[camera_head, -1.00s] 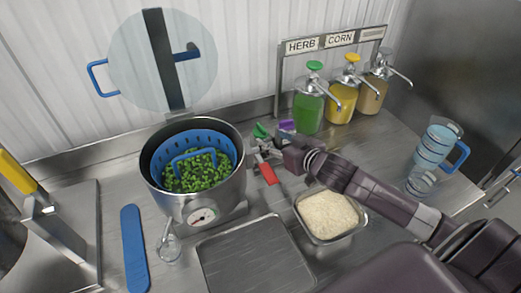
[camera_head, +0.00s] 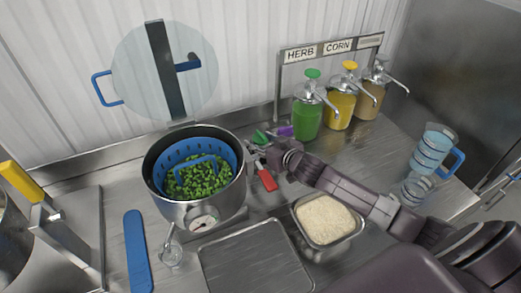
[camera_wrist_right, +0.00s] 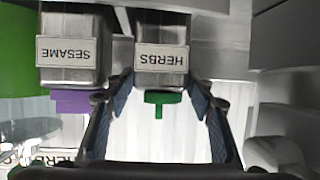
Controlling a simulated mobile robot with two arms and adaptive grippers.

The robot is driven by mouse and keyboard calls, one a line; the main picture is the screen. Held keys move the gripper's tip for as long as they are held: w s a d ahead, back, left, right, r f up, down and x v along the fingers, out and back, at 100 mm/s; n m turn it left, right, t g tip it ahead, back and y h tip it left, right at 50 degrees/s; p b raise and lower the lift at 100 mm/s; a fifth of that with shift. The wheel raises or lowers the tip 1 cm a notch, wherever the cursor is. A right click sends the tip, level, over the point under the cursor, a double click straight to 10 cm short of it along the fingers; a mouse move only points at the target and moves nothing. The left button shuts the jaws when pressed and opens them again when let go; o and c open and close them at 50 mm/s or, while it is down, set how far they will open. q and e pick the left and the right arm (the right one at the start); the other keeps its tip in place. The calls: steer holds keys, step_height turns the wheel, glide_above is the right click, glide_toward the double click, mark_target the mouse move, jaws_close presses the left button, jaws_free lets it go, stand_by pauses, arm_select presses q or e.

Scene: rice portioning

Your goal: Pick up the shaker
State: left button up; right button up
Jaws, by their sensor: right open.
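A shaker labelled HERBS (camera_wrist_right: 160,62) is a metal box with a green tab (camera_wrist_right: 155,98); its green part also shows behind the pot in the head view (camera_head: 259,137). A second shaker labelled SESAME (camera_wrist_right: 75,50) with a purple tab stands beside it; its purple part shows in the head view (camera_head: 284,131). My right gripper (camera_head: 259,156) is open at the shakers, right of the pot. In the wrist view my right gripper (camera_wrist_right: 160,95) has its fingers on either side of the HERBS shaker's tab end. Whether they touch it I cannot tell. My left gripper is not in view.
A pot (camera_head: 210,212) with a blue basket of green pieces stands close left of the gripper. Pump bottles (camera_head: 308,121) stand behind right. A rice pan (camera_head: 355,236), a metal tray (camera_head: 205,262) and blue measuring cups (camera_head: 432,150) lie around. A red handle (camera_head: 264,178) is near the gripper.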

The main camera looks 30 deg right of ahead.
steer(key=shift+c, duration=0.6)
steer(key=c, duration=0.8)
steer(key=shift+c, duration=0.5)
steer(key=shift+r, duration=0.15)
